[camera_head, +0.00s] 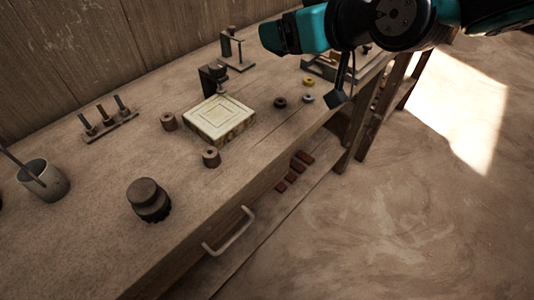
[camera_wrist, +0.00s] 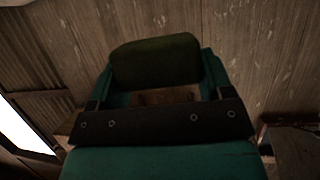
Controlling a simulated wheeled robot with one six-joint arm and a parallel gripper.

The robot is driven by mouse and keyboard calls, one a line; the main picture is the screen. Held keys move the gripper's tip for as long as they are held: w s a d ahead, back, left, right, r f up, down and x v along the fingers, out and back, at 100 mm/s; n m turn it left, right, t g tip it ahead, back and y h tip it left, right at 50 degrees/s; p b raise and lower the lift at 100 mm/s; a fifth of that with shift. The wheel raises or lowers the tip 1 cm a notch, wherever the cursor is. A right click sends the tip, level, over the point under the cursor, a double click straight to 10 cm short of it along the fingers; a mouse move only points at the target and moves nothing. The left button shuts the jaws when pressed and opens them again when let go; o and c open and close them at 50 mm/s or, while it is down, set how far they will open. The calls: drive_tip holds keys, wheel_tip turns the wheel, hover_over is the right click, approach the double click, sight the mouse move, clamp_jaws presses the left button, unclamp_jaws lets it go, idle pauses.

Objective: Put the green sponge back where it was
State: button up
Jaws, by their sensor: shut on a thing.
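The green sponge (camera_wrist: 156,61) looks dark green in the wrist view. It sits between the two teal fingers of my gripper (camera_wrist: 158,80), which is shut on it. In the head view my gripper (camera_head: 284,36) is at the top, raised above the far part of the workbench (camera_head: 90,195) and pointing left. The sponge cannot be told apart from the gripper's dark end there. No mark on the bench shows where the sponge was.
A pale square tile (camera_head: 221,118) in a press stands mid-bench, with small round weights around it. A dark stacked cylinder (camera_head: 148,199), a grey cup (camera_head: 43,180) and a rack of pegs (camera_head: 108,122) stand nearer. The near bench top has bare room.

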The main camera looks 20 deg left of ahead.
drive_tip(key=s+a+n+g, duration=0.1)
drive_tip(key=s+a+g, duration=0.1)
drive_tip(key=s+a, duration=0.15)
hover_over(267, 142)
drive_tip(key=shift+y, duration=0.3)
wheel_tip(267, 142, down, 15)
drive_tip(key=shift+r+b, duration=0.2)
drive_tip(key=shift+b, duration=0.2)
drive_tip(key=shift+t, duration=0.4)
drive_tip(key=shift+f, duration=2.35)
drive_tip(key=shift+f, duration=0.1)
drive_tip(key=shift+f+b, duration=0.1)
drive_tip(key=shift+b, duration=0.3)
drive_tip(key=o, duration=1.1)
drive_tip(key=shift+r, duration=0.2)
